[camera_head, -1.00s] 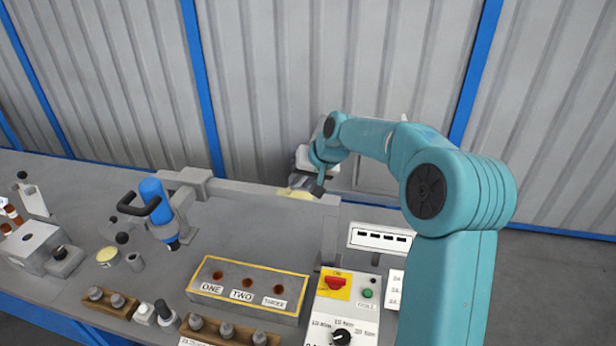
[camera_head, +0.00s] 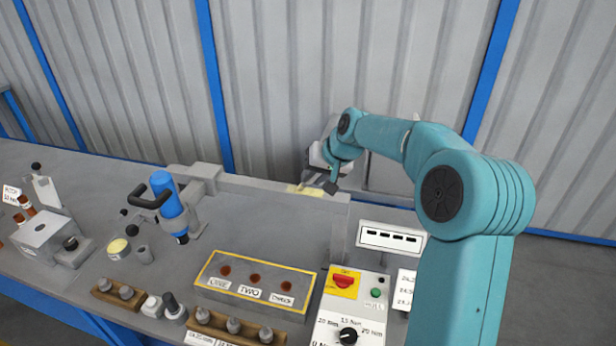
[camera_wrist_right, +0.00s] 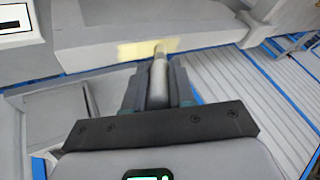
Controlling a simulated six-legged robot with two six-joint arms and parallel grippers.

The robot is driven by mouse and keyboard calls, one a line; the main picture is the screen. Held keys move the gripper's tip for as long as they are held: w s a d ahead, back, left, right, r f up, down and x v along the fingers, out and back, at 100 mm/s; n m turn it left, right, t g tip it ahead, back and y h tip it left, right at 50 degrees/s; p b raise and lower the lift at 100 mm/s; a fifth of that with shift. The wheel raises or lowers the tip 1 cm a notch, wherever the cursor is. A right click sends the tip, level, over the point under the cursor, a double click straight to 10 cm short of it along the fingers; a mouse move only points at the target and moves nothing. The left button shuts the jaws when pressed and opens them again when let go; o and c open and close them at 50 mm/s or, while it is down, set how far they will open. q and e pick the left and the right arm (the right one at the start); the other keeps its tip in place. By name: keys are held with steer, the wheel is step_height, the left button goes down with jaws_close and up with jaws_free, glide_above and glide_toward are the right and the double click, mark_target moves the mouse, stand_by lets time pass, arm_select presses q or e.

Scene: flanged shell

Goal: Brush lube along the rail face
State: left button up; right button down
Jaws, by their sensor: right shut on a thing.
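The grey rail (camera_head: 260,190) runs along the back of the bench, and its near end shows in the wrist view (camera_wrist_right: 100,58). A pale yellow patch (camera_head: 302,189) lies on it, clearer in the wrist view (camera_wrist_right: 135,50). My right gripper (camera_head: 328,184), also in the wrist view (camera_wrist_right: 160,82), is shut on a slim grey brush (camera_wrist_right: 159,70). The brush tip points at the yellow patch and overlaps it in the wrist view; whether it touches is hard to tell. In the head view the brush is mostly hidden. My left gripper is not in view.
A blue tool with a black handle (camera_head: 168,200) stands by the rail's left part. A labelled block (camera_head: 250,288) and a control panel (camera_head: 350,310) stand at the front. A yellow-topped pot (camera_head: 118,247) sits left. The corrugated wall is close behind the bench.

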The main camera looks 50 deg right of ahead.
steer(key=s+d+b, duration=0.3)
steer(key=s, duration=0.2)
steer(key=shift+s, duration=0.35)
stand_by(0.3)
steer(key=shift+r+p, duration=2.3)
steer(key=shift+r, duration=0.65)
steer(key=shift+r, duration=0.1)
step_height(320, 180, up, 3)
steer(key=shift+f+p, duration=0.1)
steer(key=shift+p, duration=1.1)
